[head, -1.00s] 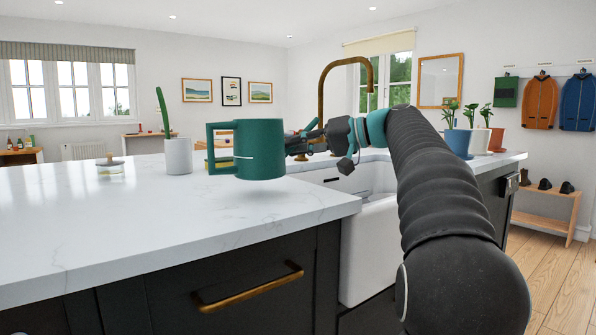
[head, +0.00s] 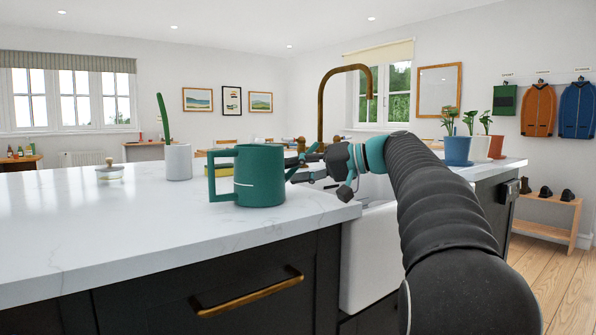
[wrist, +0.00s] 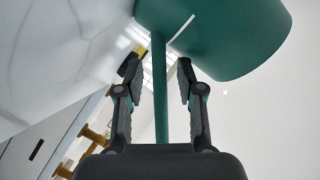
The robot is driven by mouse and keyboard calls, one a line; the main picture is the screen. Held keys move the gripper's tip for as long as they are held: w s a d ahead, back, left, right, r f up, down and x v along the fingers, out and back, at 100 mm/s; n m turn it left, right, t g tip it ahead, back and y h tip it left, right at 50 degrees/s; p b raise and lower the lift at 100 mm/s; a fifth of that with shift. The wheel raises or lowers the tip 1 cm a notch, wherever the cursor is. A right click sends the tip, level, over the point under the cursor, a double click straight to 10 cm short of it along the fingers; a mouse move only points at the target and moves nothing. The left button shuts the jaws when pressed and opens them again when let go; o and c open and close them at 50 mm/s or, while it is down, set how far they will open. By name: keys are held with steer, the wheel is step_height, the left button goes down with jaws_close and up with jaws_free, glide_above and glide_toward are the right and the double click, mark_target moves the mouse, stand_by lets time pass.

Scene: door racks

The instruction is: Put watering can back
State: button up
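The green watering can (head: 262,176), mug-like with a square handle on its left, is upright and appears to rest on the white counter near its front edge. My gripper (head: 300,164) is at its right side, partly hidden behind it. In the wrist view the can's body (wrist: 225,35) fills the upper right. A thin green bar of the can runs between the two fingers of my gripper (wrist: 160,72), with gaps on both sides, so the fingers are open around it. I cannot tell whether the bar is a handle or a spout.
The white counter (head: 110,235) is clear in front and at left. A cactus in a white pot (head: 178,162), a glass jar (head: 109,172) and a yellow item (head: 222,170) stand behind. The sink (head: 368,240) and brass tap (head: 322,105) are at right, with potted plants (head: 457,150) beyond.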

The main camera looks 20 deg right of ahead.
steer(key=shift+r, duration=0.3)
steer(key=p+v, duration=0.1)
steer(key=v, duration=1.1)
steer(key=shift+f, duration=0.15)
